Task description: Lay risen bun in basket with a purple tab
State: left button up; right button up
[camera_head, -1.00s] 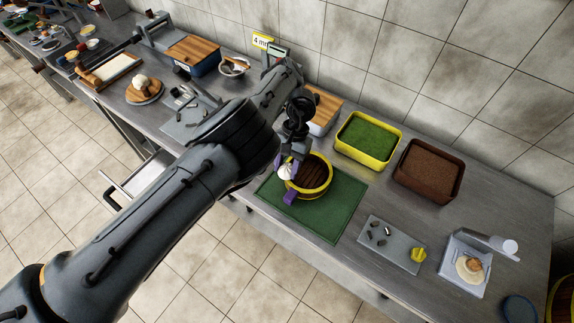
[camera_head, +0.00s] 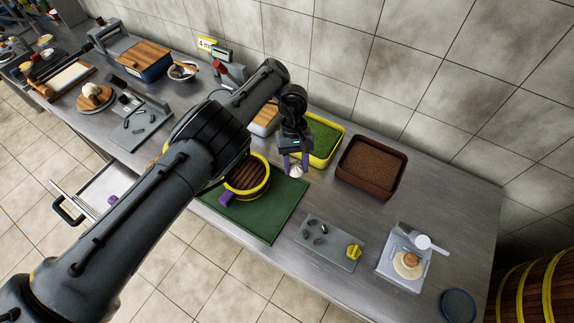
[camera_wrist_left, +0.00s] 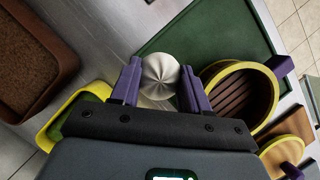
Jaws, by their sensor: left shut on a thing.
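The risen bun (camera_head: 296,172) is a small white pleated ball; it also shows in the left wrist view (camera_wrist_left: 160,74). My left gripper (camera_head: 294,163) is shut on it, one purple finger on each side. It holds the bun to the right of the basket with a purple tab (camera_head: 247,179), near the back edge of the green mat (camera_head: 268,215). That basket is round, with dark slats and a yellow rim, and looks empty inside. Its purple tab (camera_head: 226,198) points toward the front. In the left wrist view the basket (camera_wrist_left: 236,98) is right of the bun, apart from it. My right gripper is out of view.
A yellow tub with green filling (camera_head: 325,140) and a brown tub (camera_head: 371,167) stand behind and right. A grey tray (camera_head: 330,243) and a scale-like tray with food (camera_head: 405,262) are at front right. My left arm covers part of the table.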

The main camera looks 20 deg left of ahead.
pick_arm(q)
jog(key=w+a+r+n+t+h+p, duration=0.2)
jog(key=w+a+n+t, duration=0.25)
jog(key=w+n, duration=0.7)
jog(key=a+r+n+t+y+p, duration=0.1)
jog(key=a+r+n+p, duration=0.25)
jog(key=a+n, duration=0.2)
jog(key=a+r+n+t+y+p, duration=0.1)
jog(key=a+r+n+p, duration=0.1)
jog(key=a+n+p, duration=0.35)
jog(key=s+a+r+m+h+p, duration=0.1)
jog(key=s+a+r+m+p, duration=0.15)
jog(key=s+p, duration=0.4)
jog(key=s+d+f+m+p, duration=0.2)
jog(key=s+f+p, duration=0.3)
jog(key=s, duration=0.5)
jog(key=shift+s+d+f+m+h+p, duration=0.2)
jog(key=shift+s+f+m+h+p, duration=0.1)
jog(key=shift+f+p, duration=0.15)
jog(key=shift+w+r+g, duration=0.1)
jog(key=shift+r+g, duration=0.05)
jog(key=shift+g, duration=0.1)
